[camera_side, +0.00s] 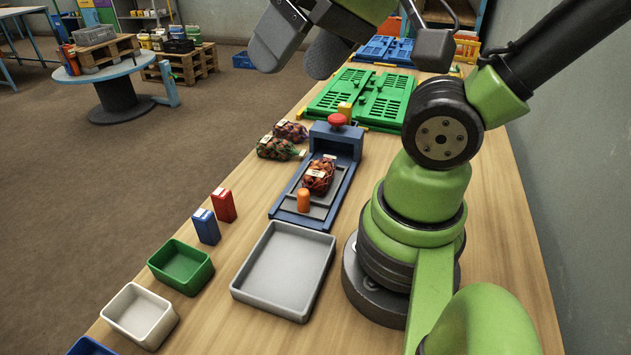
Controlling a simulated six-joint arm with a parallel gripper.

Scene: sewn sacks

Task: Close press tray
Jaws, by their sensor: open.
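The press (337,138) is a blue-grey housing with a red knob (337,120) on top, standing on the wooden table. Its sliding tray (320,211) extends out of the housing toward the camera along blue rails. An orange handle (303,200) stands upright at the tray's near end. A red net sack of brown contents (318,176) with a white label lies on the tray, in front of the housing. My gripper (300,50) is open at the top of the picture, high above the table and apart from the press; its fingers look empty.
Two more net sacks (276,148) lie left of the press. A red block (223,205) and a blue block (207,226) stand nearer the camera. A grey tray (285,270), a green bin (181,267) and a white bin (140,315) sit in front. Green crates (365,98) lie behind.

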